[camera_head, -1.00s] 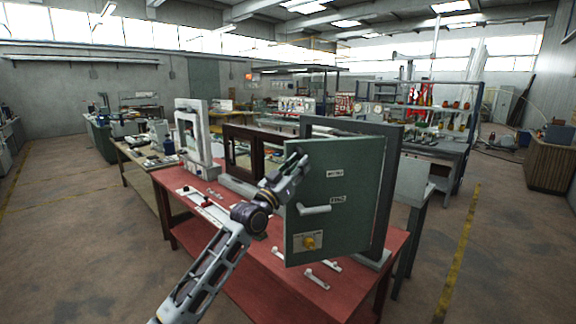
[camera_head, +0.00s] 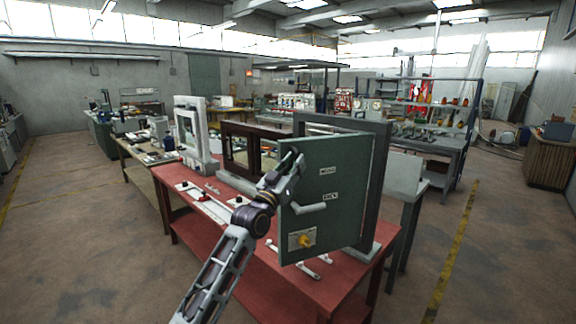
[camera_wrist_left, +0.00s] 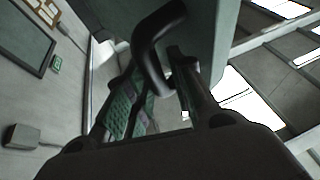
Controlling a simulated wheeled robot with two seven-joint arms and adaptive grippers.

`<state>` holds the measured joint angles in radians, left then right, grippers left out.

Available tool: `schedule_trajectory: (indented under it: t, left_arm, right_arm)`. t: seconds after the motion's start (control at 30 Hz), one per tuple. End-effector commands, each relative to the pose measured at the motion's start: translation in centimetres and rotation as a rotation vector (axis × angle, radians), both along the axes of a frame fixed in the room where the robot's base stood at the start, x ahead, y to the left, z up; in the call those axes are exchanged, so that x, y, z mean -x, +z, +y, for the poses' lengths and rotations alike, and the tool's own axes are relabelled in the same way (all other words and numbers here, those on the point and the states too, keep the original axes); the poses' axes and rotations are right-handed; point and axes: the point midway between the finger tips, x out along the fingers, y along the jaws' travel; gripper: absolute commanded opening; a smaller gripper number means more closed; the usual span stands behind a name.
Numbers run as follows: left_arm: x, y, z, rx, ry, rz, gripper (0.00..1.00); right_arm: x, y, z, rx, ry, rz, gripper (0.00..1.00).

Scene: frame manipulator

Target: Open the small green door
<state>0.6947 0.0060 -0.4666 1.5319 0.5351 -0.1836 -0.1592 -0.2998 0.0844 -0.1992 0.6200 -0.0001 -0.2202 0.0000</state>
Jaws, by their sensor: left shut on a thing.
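The small green door (camera_head: 330,181) stands swung out from its dark grey frame (camera_head: 383,160) on the red table. Its visible face carries labels, a light lever handle (camera_head: 309,208) and a yellow knob (camera_head: 305,241). My left gripper (camera_head: 291,164) is at the door's free left edge, above the visible lever; its fingertips are partly hidden there. In the left wrist view a dark bent handle (camera_wrist_left: 152,42) runs down between the fingers of the left gripper (camera_wrist_left: 165,82), beside a green panel. The gripper looks shut on this handle. My right gripper is not in view.
The red table (camera_head: 222,228) also bears a brown frame (camera_head: 226,150) and a white frame (camera_head: 205,155) to the left. Loose light handles (camera_head: 300,266) lie at its front. Open floor lies left and right of the table.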

Motion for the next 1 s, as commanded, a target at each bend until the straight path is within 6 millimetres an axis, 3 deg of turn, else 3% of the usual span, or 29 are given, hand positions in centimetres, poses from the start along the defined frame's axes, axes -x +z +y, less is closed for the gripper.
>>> schedule_trajectory:
  t: [0.03, 0.27, 0.3, 0.4, 1.0]
  left_arm:
    - [0.7, 1.1, -1.1, 0.002, -0.016, -0.018, 0.0]
    - [0.7, 1.1, -1.1, 0.002, -0.016, -0.018, 0.0]
    - [0.7, 1.1, -1.1, 0.002, -0.016, -0.018, 0.29]
    - [0.7, 1.2, -1.0, 0.003, -0.015, -0.019, 0.39]
    - [0.7, 1.1, -1.0, 0.004, -0.016, -0.017, 0.39]
  right_arm:
    - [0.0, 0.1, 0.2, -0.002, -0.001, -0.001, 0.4]
    - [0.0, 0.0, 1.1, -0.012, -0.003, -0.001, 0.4]
    - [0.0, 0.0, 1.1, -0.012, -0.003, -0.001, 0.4]
    - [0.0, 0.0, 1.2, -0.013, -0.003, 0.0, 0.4]
    - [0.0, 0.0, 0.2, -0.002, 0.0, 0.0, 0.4]
